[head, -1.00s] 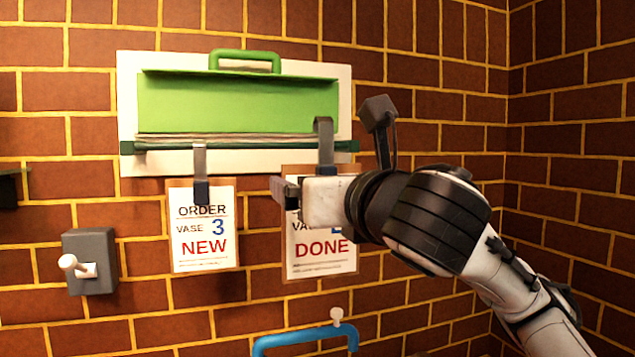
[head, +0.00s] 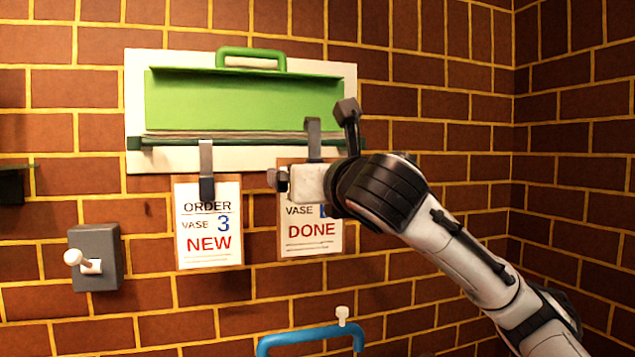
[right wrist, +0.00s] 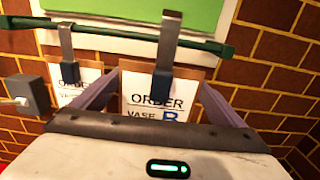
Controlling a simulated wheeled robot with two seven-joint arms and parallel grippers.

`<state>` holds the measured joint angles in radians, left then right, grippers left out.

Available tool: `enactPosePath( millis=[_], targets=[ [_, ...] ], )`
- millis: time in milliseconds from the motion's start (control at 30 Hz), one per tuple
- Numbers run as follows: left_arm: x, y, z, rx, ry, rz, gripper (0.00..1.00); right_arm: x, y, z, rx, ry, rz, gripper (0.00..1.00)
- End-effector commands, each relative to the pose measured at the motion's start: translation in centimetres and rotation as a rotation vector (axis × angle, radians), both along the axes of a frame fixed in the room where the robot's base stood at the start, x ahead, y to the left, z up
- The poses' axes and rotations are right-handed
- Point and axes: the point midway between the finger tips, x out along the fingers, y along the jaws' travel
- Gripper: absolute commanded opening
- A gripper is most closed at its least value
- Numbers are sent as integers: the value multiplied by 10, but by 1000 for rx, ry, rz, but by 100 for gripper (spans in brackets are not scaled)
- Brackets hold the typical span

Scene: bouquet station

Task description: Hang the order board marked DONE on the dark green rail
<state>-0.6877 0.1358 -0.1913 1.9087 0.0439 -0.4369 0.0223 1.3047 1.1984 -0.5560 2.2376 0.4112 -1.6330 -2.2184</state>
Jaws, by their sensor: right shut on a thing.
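The DONE order board (head: 311,230) is a white card on a brown backing with a grey hook (head: 313,137) above it. My right gripper (head: 283,180) is shut on it near its top and covers its upper part in the head view. The dark green rail (head: 262,145) runs along the bottom of the white panel. The hook's bent top shows above the rail's line; in the right wrist view the hook (right wrist: 170,50) passes in front of the rail (right wrist: 120,37). I cannot tell whether they touch. My left gripper is out of view.
The NEW order board (head: 209,225) for vase 3 hangs by its hook from the rail, left of the DONE board with a narrow gap. A grey switch box (head: 96,258) is on the brick wall at left. A blue handle-shaped bar (head: 305,338) is below.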

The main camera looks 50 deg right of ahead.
Motion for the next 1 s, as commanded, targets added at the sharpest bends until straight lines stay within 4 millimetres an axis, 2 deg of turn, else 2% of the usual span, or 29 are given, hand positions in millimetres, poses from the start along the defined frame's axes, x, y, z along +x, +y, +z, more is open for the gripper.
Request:
enactPosePath(
  millis=[900,1000],
  targets=[
    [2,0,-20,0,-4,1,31,64,-36,0,0,-1,-1,54],
    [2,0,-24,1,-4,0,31,64,-36,-9,-2,-1,-1,54]
  ],
)
